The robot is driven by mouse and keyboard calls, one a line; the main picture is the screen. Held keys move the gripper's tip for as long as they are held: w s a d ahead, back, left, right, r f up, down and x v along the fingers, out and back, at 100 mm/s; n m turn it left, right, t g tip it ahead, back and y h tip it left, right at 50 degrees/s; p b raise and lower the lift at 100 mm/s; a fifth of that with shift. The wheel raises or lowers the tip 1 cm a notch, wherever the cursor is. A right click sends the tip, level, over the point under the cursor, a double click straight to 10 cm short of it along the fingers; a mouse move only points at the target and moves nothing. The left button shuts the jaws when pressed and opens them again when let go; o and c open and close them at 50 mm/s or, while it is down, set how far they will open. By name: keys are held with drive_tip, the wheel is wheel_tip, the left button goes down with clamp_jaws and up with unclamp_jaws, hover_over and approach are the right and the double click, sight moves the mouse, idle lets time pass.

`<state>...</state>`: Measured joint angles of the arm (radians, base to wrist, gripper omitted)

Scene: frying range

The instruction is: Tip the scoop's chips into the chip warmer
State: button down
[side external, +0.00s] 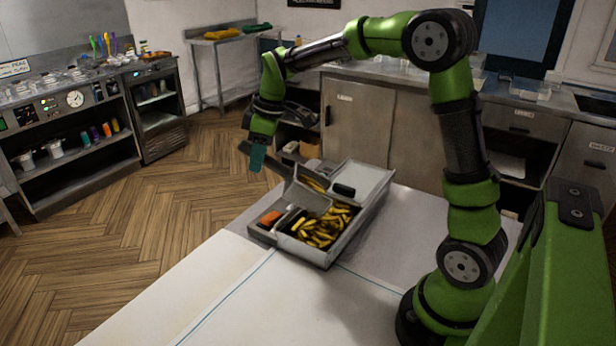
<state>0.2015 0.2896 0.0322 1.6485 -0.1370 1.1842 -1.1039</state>
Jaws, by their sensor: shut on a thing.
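The chip warmer (334,256) is a grey metal tray-like unit on the white table. Many yellow chips (325,228) lie in its front compartment. The scoop (306,197) is grey and sits low over the warmer's left side, tilted. A few chips (316,182) show just behind the scoop; I cannot tell whether they are in it or in the warmer. My gripper (257,158) points down at the warmer's upper left, shut on the scoop's dark handle, which slopes down right toward the warmer. The fingers' exact hold is too small to make out.
An orange item (270,218) and a dark item lie in the warmer's left end. The white table (230,290) is clear at the front left. Cabinets (365,118) stand behind, and a shelf unit (75,150) stands across the wooden floor.

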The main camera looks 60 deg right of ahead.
drive_tip(key=shift+s+d+r+t+y, duration=0.3)
drive_tip(key=shift+s+d+r+t, duration=0.15)
drive_tip(key=shift+s+r, duration=0.25)
drive_tip(key=shift+s+d+r+t+y, duration=0.35)
drive_tip(key=shift+s+r+t, duration=0.25)
drive_tip(key=shift+s, duration=0.1)
idle(0.6)
drive_tip(key=shift+w+a+f+g+h, duration=0.2)
drive_tip(key=shift+w+a+f+g, duration=0.15)
drive_tip(key=shift+w+f, duration=0.2)
drive_tip(key=shift+w+a+f+g+h, duration=0.25)
drive_tip(key=shift+w+a+f+g, duration=0.05)
drive_tip(key=shift+w+f+g, duration=0.25)
drive_tip(key=shift+w+a+f+g+h, duration=0.2)
drive_tip(key=shift+w+a+f+g, duration=0.15)
drive_tip(key=shift+w+f, duration=0.2)
drive_tip(key=w+a+f+g+h, duration=0.2)
drive_tip(key=w+f+g+h, duration=0.1)
drive_tip(key=w+f+g, duration=0.1)
drive_tip(key=shift+f+g, duration=0.5)
drive_tip(key=shift+f, duration=0.15)
drive_tip(key=shift+a, duration=0.1)
